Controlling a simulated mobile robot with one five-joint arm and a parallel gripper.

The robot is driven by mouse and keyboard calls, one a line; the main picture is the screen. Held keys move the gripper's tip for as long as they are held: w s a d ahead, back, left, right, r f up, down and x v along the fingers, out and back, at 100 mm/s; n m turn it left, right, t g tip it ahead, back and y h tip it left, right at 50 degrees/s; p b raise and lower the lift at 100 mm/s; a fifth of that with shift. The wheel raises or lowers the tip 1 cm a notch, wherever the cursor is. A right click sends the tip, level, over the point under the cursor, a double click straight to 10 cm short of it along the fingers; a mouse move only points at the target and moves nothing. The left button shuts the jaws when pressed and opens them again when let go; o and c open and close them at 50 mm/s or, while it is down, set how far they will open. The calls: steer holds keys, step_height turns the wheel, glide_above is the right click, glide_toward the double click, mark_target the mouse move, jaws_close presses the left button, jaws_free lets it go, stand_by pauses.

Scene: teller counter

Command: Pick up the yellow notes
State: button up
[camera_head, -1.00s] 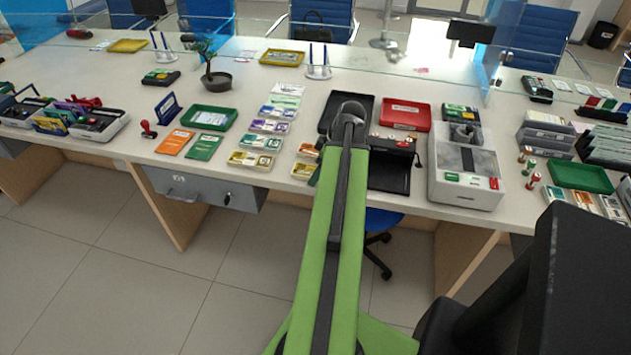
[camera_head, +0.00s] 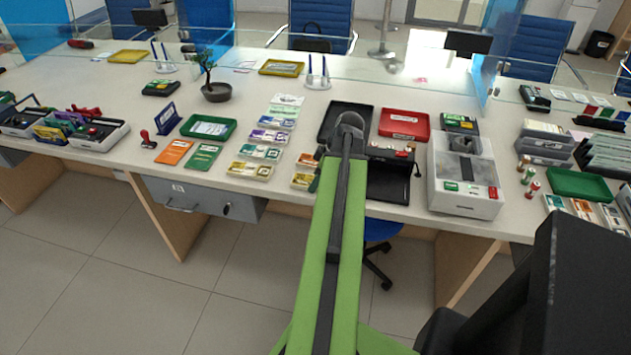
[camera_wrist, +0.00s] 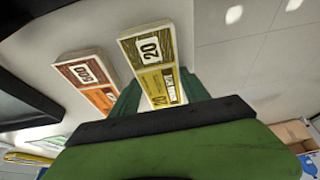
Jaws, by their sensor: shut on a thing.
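In the wrist view, the yellow notes (camera_wrist: 150,62), a flat bundle marked 20, stick out from between the green fingers of my gripper (camera_wrist: 160,92). The gripper is shut on them. The near end of the bundle is hidden by the gripper body. An orange bundle marked 500 (camera_wrist: 85,75) lies just left of it. In the head view, my green arm covers most of the gripper and the held bundle at the counter's front edge.
Several note bundles (camera_head: 250,170) lie in a column left of my arm. A black tray (camera_head: 335,115), a red tray (camera_head: 404,123) and a grey-white machine (camera_head: 465,200) stand behind and to the right. A potted plant (camera_head: 216,92) and green tray (camera_head: 186,128) are farther left.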

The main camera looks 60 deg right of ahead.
step_height(320, 180, up, 4)
steer(key=p, duration=0.4)
steer(key=shift+r, duration=0.15)
steer(key=s+d+r+p, duration=0.2)
steer(key=s+r+p, duration=0.4)
steer(key=s, duration=0.5)
steer(key=shift+s+d+r+p, duration=0.2)
steer(key=shift+d+r+p, duration=0.1)
steer(key=shift+d+p, duration=0.1)
steer(key=shift+s+d, duration=0.15)
steer(key=shift+s, duration=0.15)
